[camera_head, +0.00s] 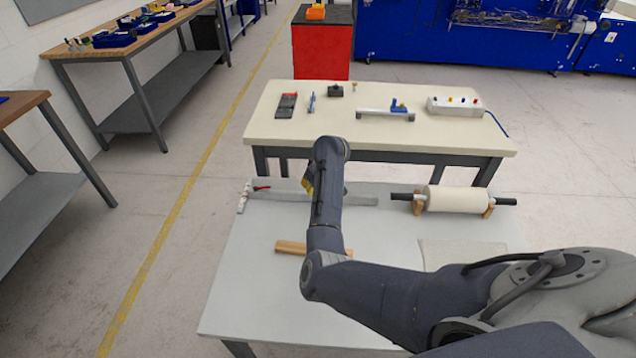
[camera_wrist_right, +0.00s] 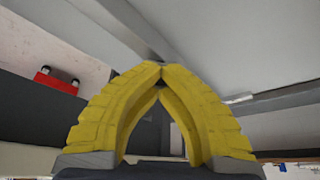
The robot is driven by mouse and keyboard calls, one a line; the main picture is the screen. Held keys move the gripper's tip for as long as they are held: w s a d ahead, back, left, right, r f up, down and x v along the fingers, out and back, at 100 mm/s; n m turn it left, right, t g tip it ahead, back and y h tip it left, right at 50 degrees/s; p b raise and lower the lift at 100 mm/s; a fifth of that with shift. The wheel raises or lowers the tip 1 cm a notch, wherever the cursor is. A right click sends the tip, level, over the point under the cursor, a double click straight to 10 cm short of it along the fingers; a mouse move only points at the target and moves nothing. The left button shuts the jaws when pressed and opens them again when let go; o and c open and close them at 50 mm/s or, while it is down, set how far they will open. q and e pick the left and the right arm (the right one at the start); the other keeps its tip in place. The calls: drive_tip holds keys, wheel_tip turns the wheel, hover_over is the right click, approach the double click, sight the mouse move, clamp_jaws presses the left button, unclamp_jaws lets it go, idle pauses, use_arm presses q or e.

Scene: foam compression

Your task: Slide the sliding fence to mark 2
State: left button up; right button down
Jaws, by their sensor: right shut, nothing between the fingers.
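A long grey bar (camera_head: 275,196) lies along the far part of the near white table, with a red lever (camera_head: 262,188) at its left end. A short wooden bar (camera_head: 290,246) lies nearer, partly behind my right arm. I cannot tell for certain which piece is the sliding fence, and no mark 2 is readable. My right gripper (camera_head: 308,187) shows only as a bit of yellow beside the forearm, over the grey bar. In the right wrist view its yellow fingers (camera_wrist_right: 160,70) meet at the tips, shut and empty. My left gripper is not in view.
A cream roll (camera_head: 457,199) on a dark rod rests on wooden supports at the table's right. A pale flat sheet (camera_head: 462,253) lies nearer. Behind stands a cream table (camera_head: 290,138) with small tools and a white box (camera_head: 453,105). The table's left front is clear.

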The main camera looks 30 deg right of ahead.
drive_tip(key=c, duration=1.8)
unclamp_jaws()
drive_tip(key=shift+a+f, duration=0.15)
drive_tip(key=shift+a, duration=0.2)
drive_tip(key=o, duration=0.7)
drive_tip(key=shift+d, duration=0.2)
drive_tip(key=shift+s+r, duration=0.15)
drive_tip(key=shift+r, duration=0.3)
drive_tip(key=v, duration=1.1)
